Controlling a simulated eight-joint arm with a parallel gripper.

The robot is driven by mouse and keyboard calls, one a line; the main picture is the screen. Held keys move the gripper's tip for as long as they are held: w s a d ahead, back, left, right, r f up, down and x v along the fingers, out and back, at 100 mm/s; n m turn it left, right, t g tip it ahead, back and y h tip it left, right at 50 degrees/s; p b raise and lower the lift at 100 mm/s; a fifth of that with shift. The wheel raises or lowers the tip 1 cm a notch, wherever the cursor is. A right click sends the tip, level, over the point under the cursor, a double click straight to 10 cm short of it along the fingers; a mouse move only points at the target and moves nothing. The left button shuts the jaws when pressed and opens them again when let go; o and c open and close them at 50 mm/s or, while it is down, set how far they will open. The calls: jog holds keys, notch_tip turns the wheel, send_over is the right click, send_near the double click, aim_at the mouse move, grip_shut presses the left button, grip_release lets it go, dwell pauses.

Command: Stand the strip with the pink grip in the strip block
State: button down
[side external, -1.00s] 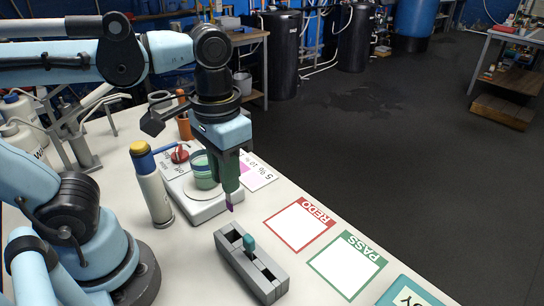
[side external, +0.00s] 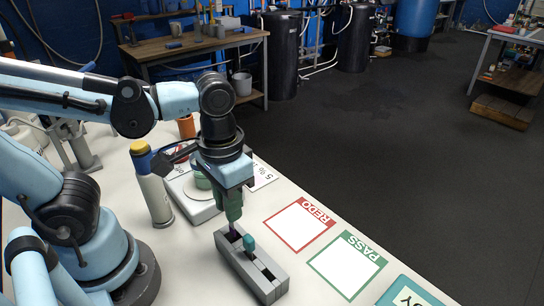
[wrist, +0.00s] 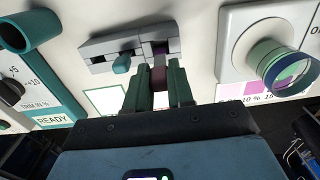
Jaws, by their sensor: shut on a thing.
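My gripper (side external: 233,215) is shut on the strip with the pink grip. The wrist view shows the dark pink grip (wrist: 159,75) between the green fingers, with the strip's purple end beyond it. The strip points down and its low end is at the far-end slot of the grey strip block (side external: 264,284). I cannot tell how deep in the slot it is. The block also shows in the wrist view (wrist: 97,50). A strip with a teal grip (side external: 249,243) stands in the block's middle; it also shows in the wrist view (wrist: 122,64).
A white instrument with a green-rimmed glass dish (wrist: 282,64) stands behind the block. A white bottle with a yellow and blue cap (side external: 152,190) stands to the block's left. REDO (side external: 299,228) and PASS (side external: 346,266) cards lie flat to its right.

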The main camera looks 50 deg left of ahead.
jog(key=shift+f, duration=1.7)
jog(key=c, duration=0.9)
grip_release()
jog(key=shift+r, duration=0.15)
jog(key=shift+r, duration=5.9)
